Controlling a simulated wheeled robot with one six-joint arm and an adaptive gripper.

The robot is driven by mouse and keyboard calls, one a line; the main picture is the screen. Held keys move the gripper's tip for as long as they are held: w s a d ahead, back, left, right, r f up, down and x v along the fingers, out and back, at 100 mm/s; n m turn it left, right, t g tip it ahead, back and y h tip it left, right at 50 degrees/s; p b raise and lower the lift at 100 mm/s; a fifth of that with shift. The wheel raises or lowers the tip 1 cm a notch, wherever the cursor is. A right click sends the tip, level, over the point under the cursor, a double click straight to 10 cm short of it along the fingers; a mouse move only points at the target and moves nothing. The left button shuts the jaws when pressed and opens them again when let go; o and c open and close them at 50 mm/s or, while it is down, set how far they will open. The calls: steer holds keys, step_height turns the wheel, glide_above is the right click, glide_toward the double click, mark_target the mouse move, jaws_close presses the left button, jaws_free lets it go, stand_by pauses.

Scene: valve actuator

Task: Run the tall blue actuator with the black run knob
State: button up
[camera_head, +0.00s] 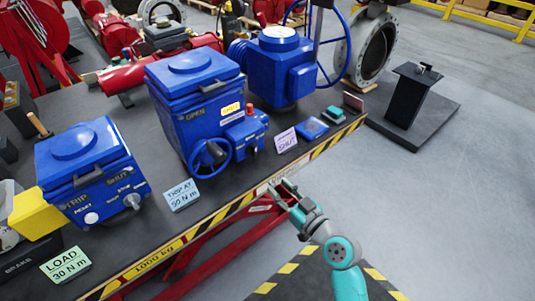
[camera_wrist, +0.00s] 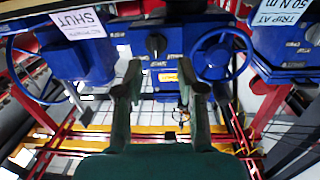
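The tall blue actuator (camera_head: 205,100) stands mid-bench in the head view, with a yellow label, a red button (camera_head: 249,109) and a blue handwheel (camera_head: 209,156) on its front. In the wrist view, which looks upside down, its handwheel (camera_wrist: 221,56) is right of a black knob (camera_wrist: 156,44) on the blue housing. My gripper (camera_head: 281,190) is in front of the bench edge, below and right of the actuator in the head view. In the wrist view my gripper (camera_wrist: 160,75) is open and empty, its fingers apart, with the knob beyond the gap and not touched.
A smaller blue actuator (camera_head: 92,170) stands left and another blue unit (camera_head: 280,65) stands behind right. Cards reading "TRIP AT 50 N m" (camera_head: 182,194) and "SHUT" (camera_head: 286,139) lie near the striped bench edge (camera_head: 235,208). A black pedestal (camera_head: 408,95) stands right.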

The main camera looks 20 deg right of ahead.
mark_target(256, 150)
steer(key=shift+n+y, duration=0.6)
steer(key=shift+y, duration=0.1)
steer(key=w+r, duration=0.1)
steer(key=w, duration=0.3)
steer(key=w+a+r, duration=0.1)
steer(key=w, duration=0.3)
steer(key=w+a+r, duration=0.1)
steer(key=w, duration=0.3)
steer(key=shift+w+r, duration=0.25)
steer(key=shift+w, duration=0.15)
jaws_close()
